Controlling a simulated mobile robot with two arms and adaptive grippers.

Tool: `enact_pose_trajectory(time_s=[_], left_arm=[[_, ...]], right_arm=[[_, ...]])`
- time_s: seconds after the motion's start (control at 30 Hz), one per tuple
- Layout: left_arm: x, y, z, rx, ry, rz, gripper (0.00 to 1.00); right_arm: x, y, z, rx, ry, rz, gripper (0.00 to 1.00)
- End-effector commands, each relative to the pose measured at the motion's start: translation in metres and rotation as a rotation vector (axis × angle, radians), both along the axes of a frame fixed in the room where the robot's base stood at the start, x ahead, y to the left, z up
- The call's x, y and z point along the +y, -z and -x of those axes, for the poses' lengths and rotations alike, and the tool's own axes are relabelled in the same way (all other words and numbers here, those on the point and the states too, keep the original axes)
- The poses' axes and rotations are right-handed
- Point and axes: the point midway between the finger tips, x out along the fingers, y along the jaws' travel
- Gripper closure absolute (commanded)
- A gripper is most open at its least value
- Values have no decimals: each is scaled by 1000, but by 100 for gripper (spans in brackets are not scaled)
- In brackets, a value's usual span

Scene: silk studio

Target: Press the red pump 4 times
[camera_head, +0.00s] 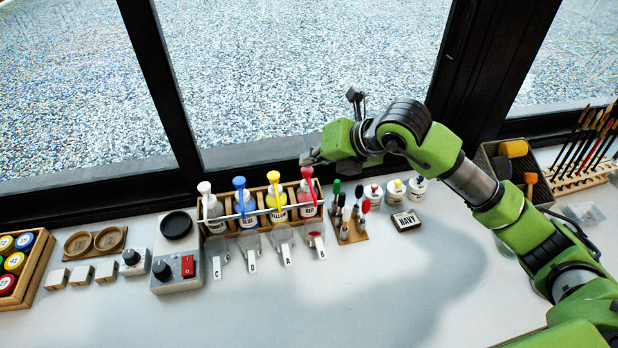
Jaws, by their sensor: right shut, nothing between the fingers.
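The red pump (307,175) tops a white bottle with a red label (307,197), at the right end of a wooden rack (322,208). White, blue and yellow pumps stand to its left in the same rack. My right gripper (308,158) is shut and empty, just above and behind the red pump head. Whether it touches the pump cannot be told. My left gripper is not in view.
Markers (347,215), small jars (395,190) and a NAVY block (406,220) lie to the right. A scale (178,262) sits left. The front table is clear.

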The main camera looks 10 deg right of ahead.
Motion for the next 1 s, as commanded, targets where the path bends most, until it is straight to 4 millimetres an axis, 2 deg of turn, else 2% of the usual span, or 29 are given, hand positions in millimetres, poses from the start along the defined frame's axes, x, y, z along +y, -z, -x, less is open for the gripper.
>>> enact_pose_trajectory(time_s=[1.0], left_arm=[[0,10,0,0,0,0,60]], right_arm=[[0,10,0,1,-1,0,100]])
